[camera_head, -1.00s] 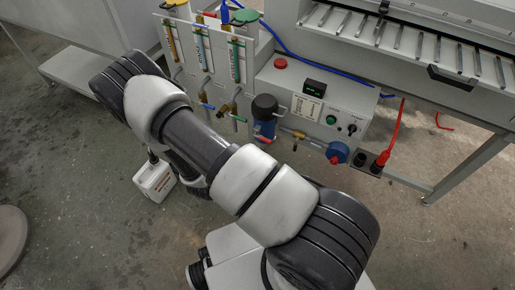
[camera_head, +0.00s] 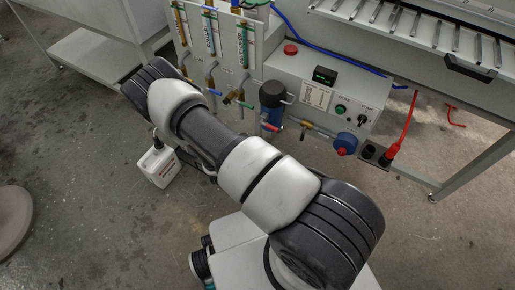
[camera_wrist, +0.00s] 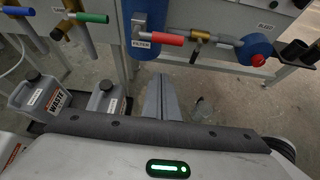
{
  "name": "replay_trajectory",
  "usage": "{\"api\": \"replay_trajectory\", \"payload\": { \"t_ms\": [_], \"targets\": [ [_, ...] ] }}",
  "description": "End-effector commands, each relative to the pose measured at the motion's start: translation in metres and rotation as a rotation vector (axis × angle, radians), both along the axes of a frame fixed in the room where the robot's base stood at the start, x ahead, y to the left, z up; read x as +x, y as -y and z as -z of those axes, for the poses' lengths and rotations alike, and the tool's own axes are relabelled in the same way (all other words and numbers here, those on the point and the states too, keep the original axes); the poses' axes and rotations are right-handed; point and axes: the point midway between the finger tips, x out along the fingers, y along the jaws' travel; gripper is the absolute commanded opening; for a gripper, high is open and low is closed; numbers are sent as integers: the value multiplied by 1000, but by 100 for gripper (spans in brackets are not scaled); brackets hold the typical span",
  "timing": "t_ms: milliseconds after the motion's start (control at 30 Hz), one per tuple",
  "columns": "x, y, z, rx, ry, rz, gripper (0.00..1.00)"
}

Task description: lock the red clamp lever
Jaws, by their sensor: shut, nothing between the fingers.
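A red lever (camera_wrist: 168,38) sticks out sideways from the blue filter housing, by a label reading FILTER, in the wrist view. It lies roughly level. In the head view the blue filter (camera_head: 270,120) with its dark cap stands at the left of the control box, the red lever (camera_head: 273,128) at its lower part. My gripper (camera_wrist: 161,80) is shut and empty, pointing up the picture below the red lever and apart from it. In the head view the gripper is hidden.
A blue round fitting with a red tip (camera_wrist: 257,47) sits to the right. Green-handled (camera_wrist: 92,17) and other valves are at left. A waste canister (camera_wrist: 42,97) and another container (camera_wrist: 106,100) stand below left. Bare floor lies at right. A control box (camera_head: 320,85) stands above.

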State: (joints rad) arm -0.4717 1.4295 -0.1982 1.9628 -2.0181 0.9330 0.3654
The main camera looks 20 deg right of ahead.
Motion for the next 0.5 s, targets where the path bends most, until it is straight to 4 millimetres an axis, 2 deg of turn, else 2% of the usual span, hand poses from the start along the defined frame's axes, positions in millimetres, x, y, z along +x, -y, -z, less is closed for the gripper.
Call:
{"api": "replay_trajectory", "payload": {
  "t_ms": [33,200,300,500],
  "targets": [
    [6,9,9,-1,2,4,0],
    [25,32,26,-1,2,2,0],
    [27,33,5,0,4,1,0],
    [28,36,-13,0,1,-1,0]
  ]
}}
